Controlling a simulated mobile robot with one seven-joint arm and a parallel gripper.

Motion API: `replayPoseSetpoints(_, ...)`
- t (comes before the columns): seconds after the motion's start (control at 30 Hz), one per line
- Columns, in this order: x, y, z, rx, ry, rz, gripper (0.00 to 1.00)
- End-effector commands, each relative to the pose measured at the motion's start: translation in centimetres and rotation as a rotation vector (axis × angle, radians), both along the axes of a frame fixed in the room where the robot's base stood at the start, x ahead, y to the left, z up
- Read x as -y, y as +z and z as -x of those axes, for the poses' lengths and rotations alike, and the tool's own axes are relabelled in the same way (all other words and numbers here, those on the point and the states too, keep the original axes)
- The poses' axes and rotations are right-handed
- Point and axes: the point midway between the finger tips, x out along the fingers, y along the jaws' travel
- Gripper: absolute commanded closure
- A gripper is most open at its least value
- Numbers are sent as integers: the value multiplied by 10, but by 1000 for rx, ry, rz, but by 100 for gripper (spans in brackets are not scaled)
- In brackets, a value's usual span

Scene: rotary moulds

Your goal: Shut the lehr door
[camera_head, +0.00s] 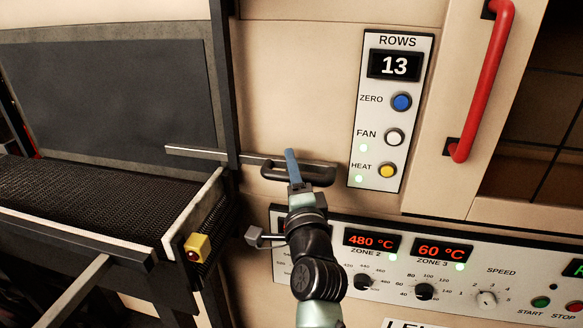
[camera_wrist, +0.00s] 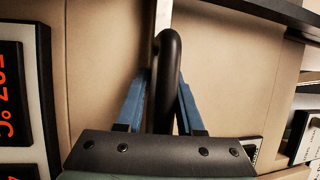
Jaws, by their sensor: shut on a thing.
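My gripper (camera_head: 291,160) is shut on a black looped handle (camera_head: 318,172) at the end of a thin metal bar (camera_head: 195,153). In the wrist view the black handle (camera_wrist: 169,60) runs between the two blue fingers (camera_wrist: 162,88). A dark grey panel (camera_head: 110,90) stands behind the mesh belt at the left. I cannot tell for certain which panel is the lehr door or how the bar joins it.
A button panel (camera_head: 391,110) reading 13 is right of the handle. A control panel (camera_head: 430,270) with dials is below. A red handle (camera_head: 487,80) stands upright on a frame at the right. The mesh belt (camera_head: 90,195) and a yellow box (camera_head: 197,247) are at the left.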

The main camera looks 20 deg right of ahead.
Motion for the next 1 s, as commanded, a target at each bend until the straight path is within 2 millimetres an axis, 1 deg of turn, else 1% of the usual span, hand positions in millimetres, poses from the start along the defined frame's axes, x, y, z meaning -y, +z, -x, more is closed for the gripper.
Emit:
replayPoseSetpoints(0.07, -1, -1, 0, 1, 3, -4, 100)
replayPoseSetpoints(0.1, -1, -1, 0, 1, 3, -4, 60)
replayPoseSetpoints(0.17, -1, -1, 0, 0, 2, -3, 49)
replayPoseSetpoints(0.2, -1, -1, 0, 0, 2, -3, 45)
replayPoseSetpoints(0.47, 0, 0, 0, 0, 1, -1, 45)
replayPoseSetpoints(0.57, -1, -1, 3, 0, 0, -1, 45)
replayPoseSetpoints(0.63, -2, -2, 9, -1, 1, -1, 45)
replayPoseSetpoints(0.77, -6, -5, 27, -2, 0, 0, 45)
replayPoseSetpoints(1.0, -15, -14, 72, -3, 1, 0, 45)
